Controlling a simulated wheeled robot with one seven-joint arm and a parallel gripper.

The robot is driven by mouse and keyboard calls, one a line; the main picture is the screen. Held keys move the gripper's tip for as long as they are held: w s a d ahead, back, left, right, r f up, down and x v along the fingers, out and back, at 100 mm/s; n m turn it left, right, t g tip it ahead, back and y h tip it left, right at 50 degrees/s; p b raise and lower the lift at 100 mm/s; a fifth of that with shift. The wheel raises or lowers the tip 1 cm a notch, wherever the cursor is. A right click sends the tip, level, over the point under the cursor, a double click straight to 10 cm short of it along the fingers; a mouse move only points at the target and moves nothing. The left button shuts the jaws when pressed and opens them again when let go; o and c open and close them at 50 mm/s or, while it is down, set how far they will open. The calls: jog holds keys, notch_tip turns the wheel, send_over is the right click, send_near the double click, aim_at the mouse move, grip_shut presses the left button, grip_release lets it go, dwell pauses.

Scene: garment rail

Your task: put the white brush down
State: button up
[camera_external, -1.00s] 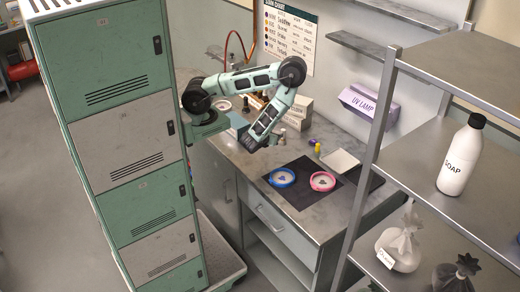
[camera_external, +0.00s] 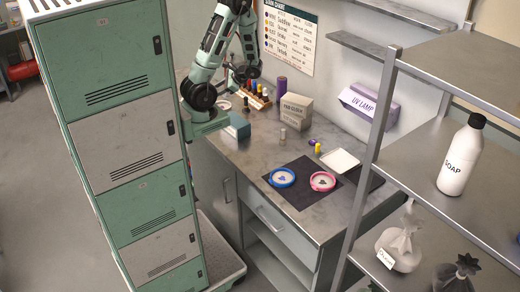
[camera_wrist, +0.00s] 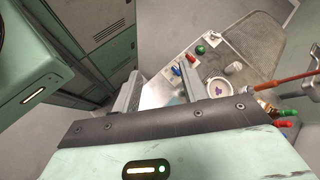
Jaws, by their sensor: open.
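I cannot make out a white brush in either view. My gripper (camera_wrist: 160,88) is open in the wrist view, its two fingers apart with nothing seen held between them. In the external view the arm is folded upward, with its wrist low over the back left of the worktop (camera_external: 245,140). The fingertips are too small to make out there. A round white dish (camera_wrist: 218,88) lies beyond the right finger, and it also shows at the worktop's back left (camera_external: 223,106).
A dark mat (camera_external: 310,195) bears a blue ring dish (camera_external: 282,177) and a pink one (camera_external: 322,181). A white tray (camera_external: 340,160) is behind. Green lockers (camera_external: 130,210) stand left.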

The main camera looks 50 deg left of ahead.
jog(key=a+r+n+t+h, duration=0.1)
jog(key=n+t+h, duration=0.1)
jog(key=n, duration=0.2)
jog(key=s+a+r+n+t+h, duration=0.1)
jog(key=n+t+h, duration=0.1)
jog(key=n+h, duration=0.1)
jog(key=a+r+n+t+h, duration=0.1)
jog(key=r+n+h, duration=0.1)
jog(key=n, duration=0.3)
jog(key=shift+s+r+t+h, duration=0.1)
jog(key=shift+s+t+h, duration=0.05)
jog(key=shift+t+h, duration=0.2)
jog(key=shift+o, duration=0.6)
jog(key=shift+a+r+n+t, duration=0.35)
jog(key=shift+n+t, duration=0.1)
jog(key=shift+n, duration=0.15)
